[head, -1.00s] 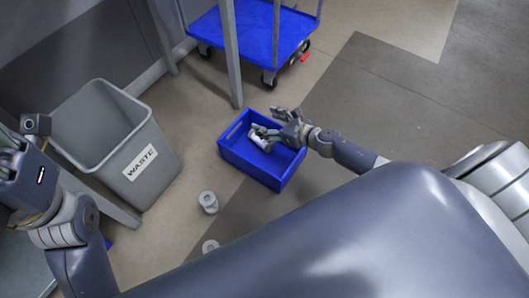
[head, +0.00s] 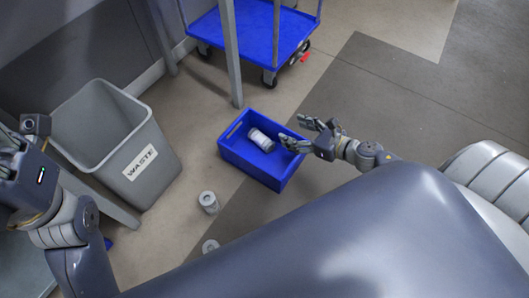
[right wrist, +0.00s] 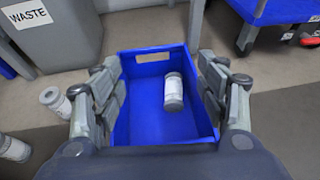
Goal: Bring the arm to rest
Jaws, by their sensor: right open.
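My right gripper (head: 303,134) is open and empty at the right side of the blue crate (head: 232,156) in the head view. In the right wrist view its two fingers (right wrist: 160,100) stand wide apart in front of the crate (right wrist: 141,87). A white and grey cylinder (head: 261,139) lies inside the crate, apart from the fingers; it also shows in the right wrist view (right wrist: 173,88). My left arm shows at the left edge of the head view, but its fingertips are not visible.
A grey waste bin (head: 155,178) stands left of the crate. A blue cart (head: 250,34) and a grey post (head: 231,60) are behind. The floor right of the crate is clear.

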